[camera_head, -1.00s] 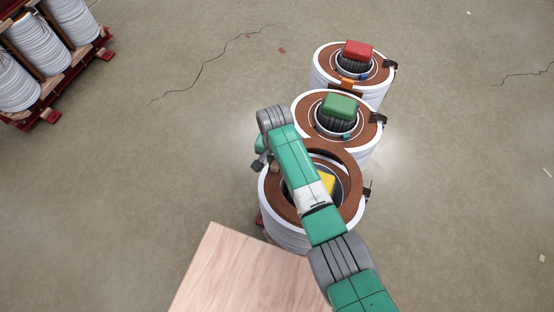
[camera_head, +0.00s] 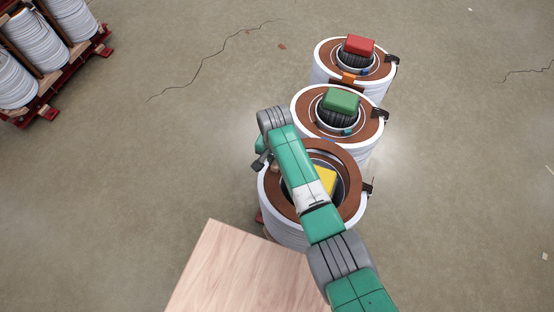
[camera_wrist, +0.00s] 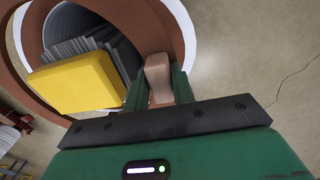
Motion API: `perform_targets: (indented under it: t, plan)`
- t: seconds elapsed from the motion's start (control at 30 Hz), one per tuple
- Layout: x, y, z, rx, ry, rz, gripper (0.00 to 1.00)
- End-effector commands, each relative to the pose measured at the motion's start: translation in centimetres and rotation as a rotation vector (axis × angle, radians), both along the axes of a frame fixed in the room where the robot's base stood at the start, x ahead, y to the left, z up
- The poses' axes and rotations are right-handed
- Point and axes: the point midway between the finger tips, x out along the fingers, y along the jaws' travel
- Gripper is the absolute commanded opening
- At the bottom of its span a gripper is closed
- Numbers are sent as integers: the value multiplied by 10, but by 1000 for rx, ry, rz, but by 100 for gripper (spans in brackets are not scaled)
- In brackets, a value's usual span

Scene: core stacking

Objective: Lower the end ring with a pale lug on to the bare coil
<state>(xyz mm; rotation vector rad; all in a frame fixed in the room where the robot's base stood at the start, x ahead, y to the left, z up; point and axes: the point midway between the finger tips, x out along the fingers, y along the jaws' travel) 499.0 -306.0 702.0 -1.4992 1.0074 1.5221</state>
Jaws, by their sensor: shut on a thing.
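The brown end ring (camera_head: 349,204) is at the nearest white coil (camera_head: 288,233), around a core with a yellow block (camera_head: 327,180) on top. In the wrist view the ring (camera_wrist: 174,28) encircles the yellow block (camera_wrist: 80,84) and its dark ribbed core. My gripper (camera_wrist: 158,88) is shut on the pale lug (camera_wrist: 158,70) at the ring's edge. White coil (camera_wrist: 184,16) shows beyond the ring. My arm hides the lug and fingers in the head view. I cannot tell whether the ring touches the coil.
Two coils with brown rings stand behind, one with a green block (camera_head: 341,100), one with a red block (camera_head: 359,45). Dark brackets (camera_head: 377,115) jut from their right sides. A wooden surface (camera_head: 240,275) is in front. A red pallet (camera_head: 60,82) with white coils stands at left.

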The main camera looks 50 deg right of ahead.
Motion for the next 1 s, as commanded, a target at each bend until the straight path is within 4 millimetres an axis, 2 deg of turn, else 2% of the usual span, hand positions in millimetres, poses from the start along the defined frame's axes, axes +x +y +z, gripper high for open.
perform_targets:
  t: [0.57,1.0]
  plan:
    - [0,0,-18,-1,-1,0,0]
    - [0,0,-18,-1,0,0,0]
